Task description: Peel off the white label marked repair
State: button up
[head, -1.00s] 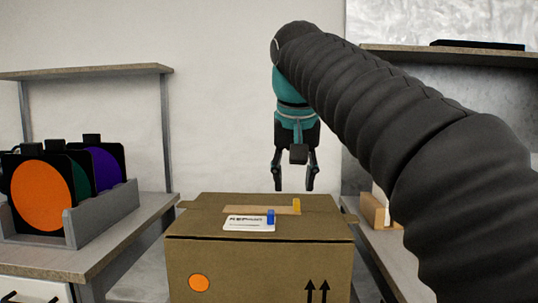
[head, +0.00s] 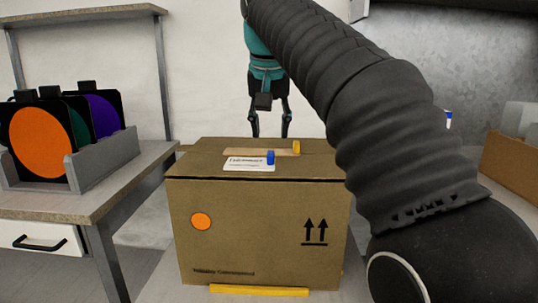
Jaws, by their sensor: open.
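A closed brown cardboard box (head: 262,235) stands in front of me. A white label (head: 243,163) with dark print lies on its top near the front edge; the print is too small to read surely. A blue tab (head: 270,157) stands at the label's right end. Behind it a tan strip (head: 262,152) with a yellow tab (head: 296,147) lies on the box top. My gripper (head: 270,133) points down, open and empty, above or behind the far part of the box top, apart from the label as far as I can tell.
At left, a shelf table (head: 110,190) holds a grey rack (head: 105,162) with orange, green and purple discs in black frames. A yellow strip (head: 258,291) lies at the box's foot. A brown carton (head: 510,150) stands at right. My arm hides the box's right side.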

aim_at(271, 152)
jog(key=b+x, duration=0.1)
jog(key=x, duration=0.6)
jog(key=shift+r, duration=0.1)
grip_shut()
notch_tip(271, 152, up, 5)
jog(key=p, duration=0.3)
jog(key=shift+r, duration=1)
